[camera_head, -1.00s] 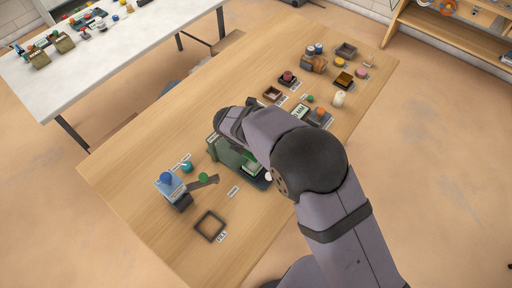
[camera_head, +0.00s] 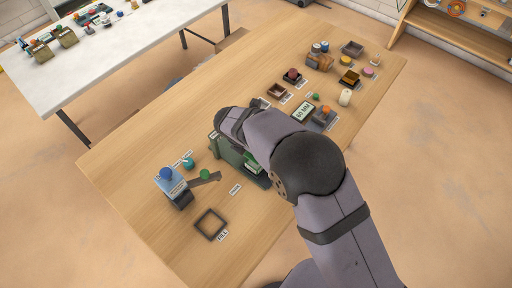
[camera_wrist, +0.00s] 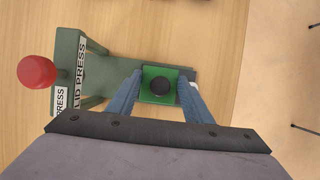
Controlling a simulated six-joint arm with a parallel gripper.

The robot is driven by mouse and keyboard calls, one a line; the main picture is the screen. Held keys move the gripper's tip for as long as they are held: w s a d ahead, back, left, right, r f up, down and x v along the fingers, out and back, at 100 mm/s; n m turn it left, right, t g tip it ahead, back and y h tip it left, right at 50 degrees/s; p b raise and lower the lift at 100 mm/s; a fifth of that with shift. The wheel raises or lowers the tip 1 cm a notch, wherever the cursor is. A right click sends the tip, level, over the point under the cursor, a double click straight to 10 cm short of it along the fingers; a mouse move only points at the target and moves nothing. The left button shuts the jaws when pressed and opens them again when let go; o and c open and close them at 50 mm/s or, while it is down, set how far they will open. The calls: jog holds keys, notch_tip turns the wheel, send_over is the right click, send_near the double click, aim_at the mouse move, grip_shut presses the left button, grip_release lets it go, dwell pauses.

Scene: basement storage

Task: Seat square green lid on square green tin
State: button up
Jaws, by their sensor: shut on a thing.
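The square green lid (camera_wrist: 148,96) with a round black knob shows in the wrist view between the two blue fingers of my gripper (camera_wrist: 160,84). The fingers are shut on it at its left and right sides. It is over the dark green base plate of the lid press (camera_wrist: 68,62). The square green tin cannot be made out apart from the lid; whether one touches the other is not clear. In the head view my arm covers most of the gripper, and a bit of bright green (camera_head: 251,163) shows beside it, next to the press (camera_head: 229,152).
The press has a red knob (camera_wrist: 37,72) at the left in the wrist view. On the wooden table stand a blue-knobbed device (camera_head: 170,186), a dark square frame (camera_head: 210,224) and a "60 MM" block (camera_head: 303,112).

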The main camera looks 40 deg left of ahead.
jog(key=shift+f+b, duration=0.55)
jog(key=shift+f, duration=0.75)
jog(key=shift+f, duration=0.55)
dwell(1.6)
jog(key=o, duration=1.6)
jog(key=shift+c, duration=0.2)
jog(key=shift+r+p, duration=3.2)
jog(key=shift+r, duration=0.3)
